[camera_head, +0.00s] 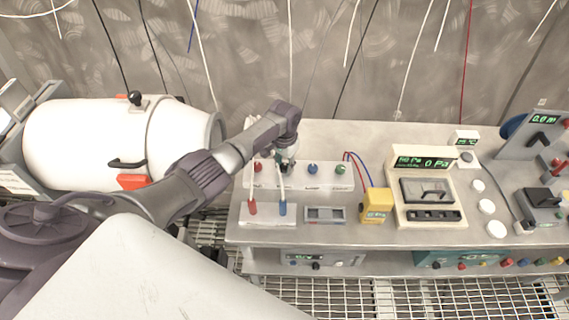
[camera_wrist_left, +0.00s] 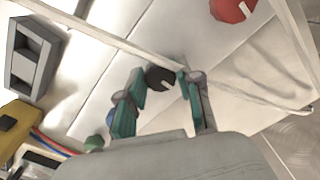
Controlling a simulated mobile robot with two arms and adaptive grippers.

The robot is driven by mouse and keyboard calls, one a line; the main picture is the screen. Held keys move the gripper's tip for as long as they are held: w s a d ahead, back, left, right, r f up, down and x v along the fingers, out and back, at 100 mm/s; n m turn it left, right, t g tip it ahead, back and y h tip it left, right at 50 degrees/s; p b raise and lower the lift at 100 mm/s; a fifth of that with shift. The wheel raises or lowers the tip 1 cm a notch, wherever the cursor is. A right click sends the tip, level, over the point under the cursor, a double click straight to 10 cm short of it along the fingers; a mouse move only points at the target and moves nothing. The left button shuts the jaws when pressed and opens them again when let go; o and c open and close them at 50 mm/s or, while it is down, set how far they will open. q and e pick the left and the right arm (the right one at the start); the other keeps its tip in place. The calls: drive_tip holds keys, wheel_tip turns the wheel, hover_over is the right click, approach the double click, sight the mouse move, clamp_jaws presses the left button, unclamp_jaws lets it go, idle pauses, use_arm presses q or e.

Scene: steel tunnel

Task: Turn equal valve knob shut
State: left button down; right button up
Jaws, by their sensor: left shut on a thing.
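A white panel (camera_head: 326,184) on the steel bench carries a row of knobs: a red knob (camera_head: 258,167), a black knob hidden here by my gripper, a blue knob (camera_head: 312,169) and a green knob (camera_head: 340,169). My left gripper (camera_head: 286,160) reaches down onto the panel between the red and blue knobs. In the left wrist view the black knob (camera_wrist_left: 160,78), with a white pointer mark, sits between the fingertips, and the gripper is shut on it. The red knob also shows there (camera_wrist_left: 232,9). The knob labels are too small to read. My right gripper is not in view.
Red and blue hose fittings (camera_head: 267,209) stand in front of the panel. A grey holder (camera_head: 325,214), a yellow box (camera_head: 376,205) and a pressure meter reading 0 Pa (camera_head: 430,190) are to the right. Cables hang behind.

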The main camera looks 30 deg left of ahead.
sight(284, 167)
use_arm(q)
drive_tip(key=c, duration=0.8)
unclamp_jaws()
drive_tip(key=shift+o, duration=0.2)
drive_tip(key=shift+r, duration=0.1)
wheel_tip(284, 167, up, 12)
